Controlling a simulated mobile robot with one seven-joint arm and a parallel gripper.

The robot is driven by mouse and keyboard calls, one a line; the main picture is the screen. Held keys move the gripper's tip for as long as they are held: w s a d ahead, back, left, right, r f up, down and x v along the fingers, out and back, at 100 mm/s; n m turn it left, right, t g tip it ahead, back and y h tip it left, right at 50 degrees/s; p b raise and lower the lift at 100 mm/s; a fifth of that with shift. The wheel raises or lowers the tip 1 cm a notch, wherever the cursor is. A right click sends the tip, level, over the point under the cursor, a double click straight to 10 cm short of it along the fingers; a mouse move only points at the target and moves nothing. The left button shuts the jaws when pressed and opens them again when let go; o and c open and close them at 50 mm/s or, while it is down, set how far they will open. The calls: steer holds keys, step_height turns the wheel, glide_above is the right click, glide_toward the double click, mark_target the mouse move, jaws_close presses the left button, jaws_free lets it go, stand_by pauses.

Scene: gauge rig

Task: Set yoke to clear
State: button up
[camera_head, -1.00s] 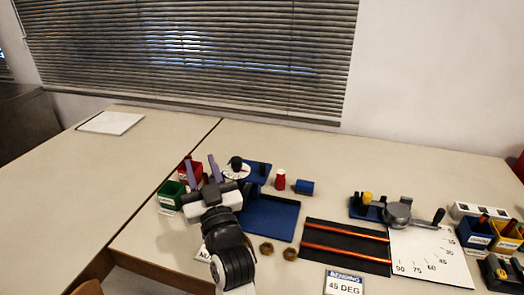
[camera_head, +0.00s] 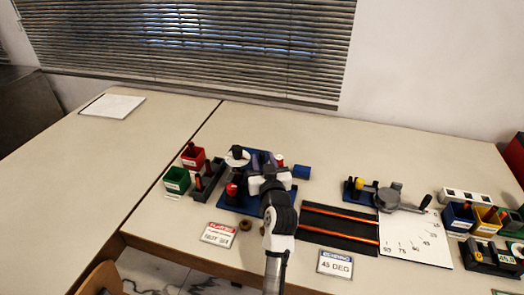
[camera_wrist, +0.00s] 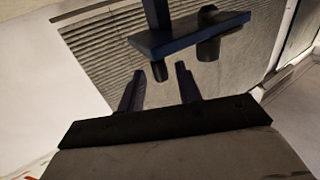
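A blue stand (camera_head: 228,202) on the table carries a white round dial (camera_head: 238,157) with a black knob at its top left. No part is plainly labelled as the yoke. My gripper (camera_head: 262,160) is over the right part of the stand and hides much of it. In the wrist view my two fingers (camera_wrist: 160,85) are apart with nothing between them. Beyond their tips is a blue plate (camera_wrist: 190,35) with dark round pegs below it, apart from the fingers. A red knob (camera_head: 231,189) shows at the stand's left.
Red (camera_head: 193,157) and green (camera_head: 176,180) bins and a dark holder (camera_head: 208,178) stand left. A blue block (camera_head: 301,172) is behind right. A black mat with copper rods (camera_head: 338,235) and a grey lever fixture (camera_head: 389,197) lie right. The left table is mostly clear.

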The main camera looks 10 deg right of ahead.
steer(key=shift+w+a, duration=0.1)
steer(key=shift+w, duration=1.15)
steer(key=shift+c, duration=0.3)
jaws_close()
